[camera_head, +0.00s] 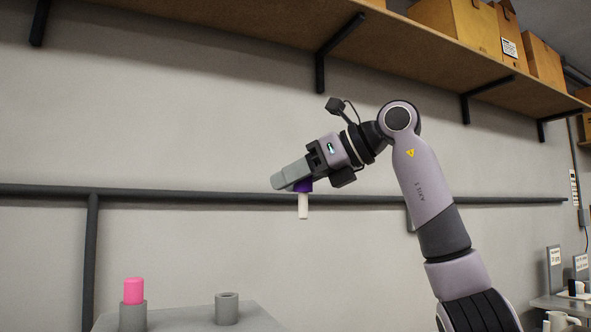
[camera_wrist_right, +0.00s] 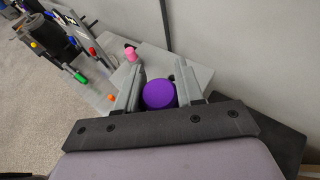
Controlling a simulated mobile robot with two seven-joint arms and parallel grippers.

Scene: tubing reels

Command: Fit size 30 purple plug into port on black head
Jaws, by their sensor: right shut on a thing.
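My right gripper (camera_head: 290,178) is shut on a purple plug (camera_head: 304,186), high in front of the grey wall. A white stem (camera_head: 303,206) hangs straight down below the purple part. In the right wrist view the round purple top (camera_wrist_right: 159,94) sits between the two grey fingers. My left gripper is not in view. I cannot make out the black head or its port for certain in either view.
A pink plug (camera_head: 133,290) stands in a grey holder on a grey table (camera_head: 185,318); an open grey holder (camera_head: 227,308) beside it looks empty. A dark rail runs along the wall, under a shelf (camera_head: 230,25) with boxes. The wrist view shows a stand with coloured pieces (camera_wrist_right: 80,77).

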